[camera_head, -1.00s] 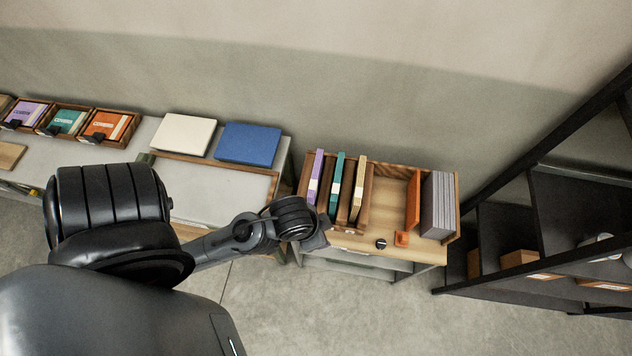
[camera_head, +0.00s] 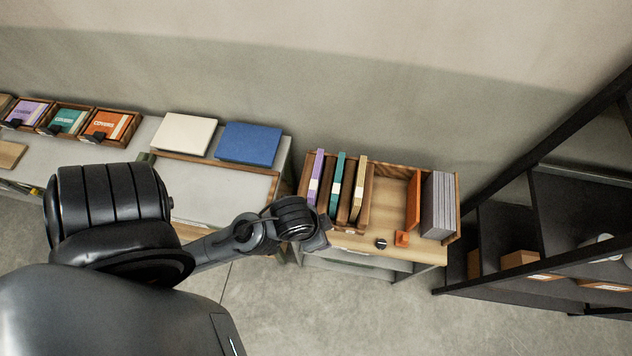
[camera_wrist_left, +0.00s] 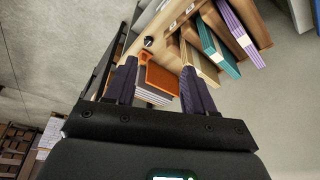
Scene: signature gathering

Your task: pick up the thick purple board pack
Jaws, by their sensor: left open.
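The purple board pack (camera_head: 316,176) stands upright in the leftmost slot of the wooden rack on the small table. It also shows at the upper right of the left wrist view (camera_wrist_left: 238,30), outside my fingers. My left gripper (camera_wrist_left: 159,66) is open and empty. In the wrist view, the orange divider (camera_wrist_left: 162,80) and grey boards (camera_wrist_left: 152,97) appear between its fingers, farther off. In the head view my left wrist is at the rack's front left corner, and the fingers are not clearly seen. My right gripper is not in view.
A teal pack (camera_head: 337,182) and a cream pack (camera_head: 359,188) stand right of the purple one, between wooden dividers (camera_head: 347,203). A black knob (camera_head: 381,244) and an orange block (camera_head: 402,239) sit at the front. A dark shelf (camera_head: 545,215) stands right. White and blue (camera_head: 248,144) boards lie left.

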